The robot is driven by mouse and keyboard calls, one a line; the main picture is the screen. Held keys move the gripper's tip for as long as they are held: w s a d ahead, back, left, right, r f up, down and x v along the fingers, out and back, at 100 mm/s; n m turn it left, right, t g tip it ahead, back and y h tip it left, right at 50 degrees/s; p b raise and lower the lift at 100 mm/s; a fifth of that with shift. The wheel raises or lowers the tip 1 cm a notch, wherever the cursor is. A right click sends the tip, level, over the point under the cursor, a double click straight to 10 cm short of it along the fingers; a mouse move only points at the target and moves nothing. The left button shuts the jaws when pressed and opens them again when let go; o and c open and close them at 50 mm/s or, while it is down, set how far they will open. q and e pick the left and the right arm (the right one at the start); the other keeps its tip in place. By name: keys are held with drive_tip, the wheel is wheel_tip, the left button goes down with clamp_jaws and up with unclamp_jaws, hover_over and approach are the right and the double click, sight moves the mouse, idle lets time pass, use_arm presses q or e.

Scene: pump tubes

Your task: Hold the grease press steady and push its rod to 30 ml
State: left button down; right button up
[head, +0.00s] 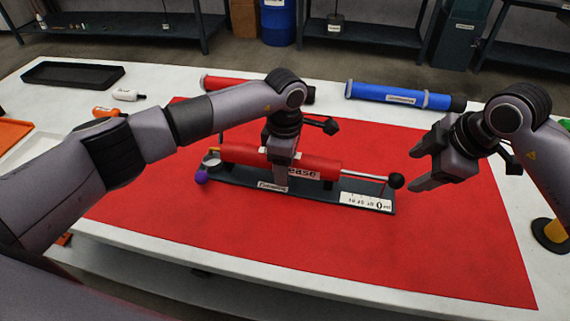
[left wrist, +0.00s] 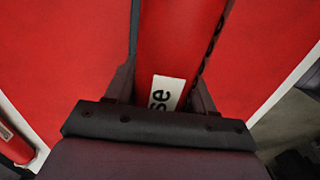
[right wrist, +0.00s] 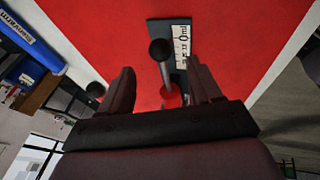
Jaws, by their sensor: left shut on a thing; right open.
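The grease press is a red cylinder (head: 318,166) lying on a dark base (head: 235,190) on the red mat. Its metal rod (head: 367,177) sticks out at the right end, tipped by a black ball knob (head: 396,181). A white scale (head: 366,202) lies on the base below the rod. My left gripper (head: 281,182) is shut around the middle of the cylinder, partly covering its label; the left wrist view shows the red body (left wrist: 178,50) between the fingers. My right gripper (head: 418,168) is open and empty, just right of the knob. The right wrist view shows the knob (right wrist: 160,49) ahead between its fingers.
A blue tube (head: 400,95) and a red tube (head: 225,84) lie along the back of the table. A black tray (head: 73,75) and a white bottle (head: 128,95) are at back left. A purple ball (head: 201,177) sits at the press's left end. The mat's front is clear.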

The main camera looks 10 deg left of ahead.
sight(401, 178)
drive_tip(key=x, duration=0.8)
drive_tip(key=shift+a+f, duration=0.1)
drive_tip(key=shift+f, duration=0.05)
drive_tip(key=c, duration=1.1)
use_arm(q)
drive_tip(key=shift+d, duration=0.15)
use_arm(e)
drive_tip(key=shift+a, duration=3.15)
drive_tip(key=shift+d, duration=0.35)
drive_tip(key=o, duration=1.3)
drive_tip(key=shift+c, duration=0.2)
drive_tip(key=v, duration=0.7)
